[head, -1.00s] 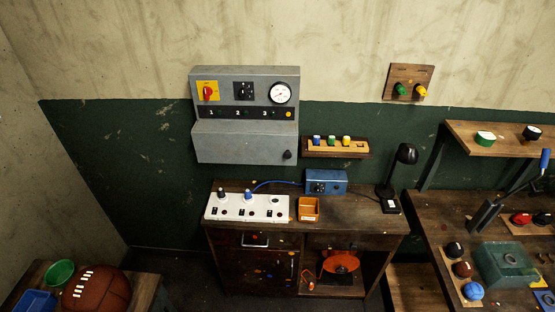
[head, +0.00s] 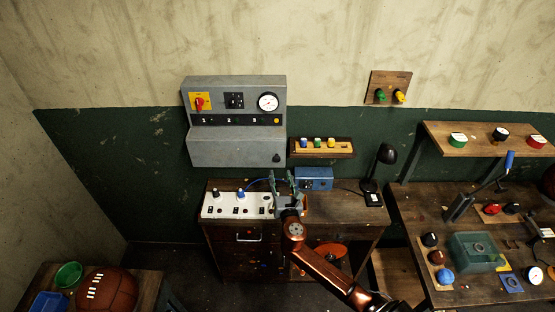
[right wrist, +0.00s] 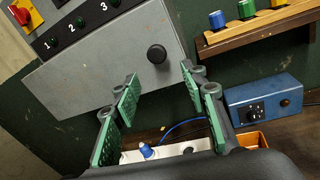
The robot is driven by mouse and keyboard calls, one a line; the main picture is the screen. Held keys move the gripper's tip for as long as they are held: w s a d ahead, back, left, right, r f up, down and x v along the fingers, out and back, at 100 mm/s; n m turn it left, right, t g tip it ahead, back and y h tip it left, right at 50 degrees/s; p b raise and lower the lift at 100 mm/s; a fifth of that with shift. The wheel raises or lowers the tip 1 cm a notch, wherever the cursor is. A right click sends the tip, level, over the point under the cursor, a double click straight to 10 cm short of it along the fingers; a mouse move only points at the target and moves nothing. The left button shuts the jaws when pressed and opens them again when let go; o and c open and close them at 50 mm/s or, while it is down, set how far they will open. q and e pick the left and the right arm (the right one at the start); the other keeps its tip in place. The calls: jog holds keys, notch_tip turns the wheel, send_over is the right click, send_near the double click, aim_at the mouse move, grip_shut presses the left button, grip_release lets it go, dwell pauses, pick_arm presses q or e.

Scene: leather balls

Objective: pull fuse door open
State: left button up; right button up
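The fuse door (head: 232,152) is the grey lower flap of the wall panel, and it is shut. Its black round knob (head: 277,158) sits near its right edge. In the right wrist view the fuse door (right wrist: 105,65) fills the upper middle, with the knob (right wrist: 157,54) ahead of the fingers. My right gripper (head: 283,180) is below and in front of the knob, apart from it. In the right wrist view my right gripper (right wrist: 160,95) is open and empty, its green-padded fingers spread wide. My left gripper is not in view.
A white fuse board (head: 235,206) and a blue box (head: 314,179) stand on the cabinet below. A wooden shelf (head: 322,149) with coloured fuses is right of the panel. A black lamp (head: 386,155) stands further right.

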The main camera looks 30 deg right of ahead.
aim_at(277, 161)
jog(key=w, duration=0.1)
jog(key=w+d+r, duration=0.1)
jog(key=shift+w, duration=0.4)
jog(key=x, duration=0.3)
jog(key=shift+w+d+f+p, duration=0.1)
jog(key=shift+w+d+p, duration=0.05)
jog(key=shift+w+p, duration=0.15)
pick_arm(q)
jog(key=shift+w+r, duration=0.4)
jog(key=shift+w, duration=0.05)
pick_arm(e)
jog(key=shift+w+d, duration=0.25)
jog(key=shift+w, duration=0.25)
jog(key=shift+c, duration=0.5)
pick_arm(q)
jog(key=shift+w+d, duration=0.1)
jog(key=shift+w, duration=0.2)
pick_arm(e)
grip_shut()
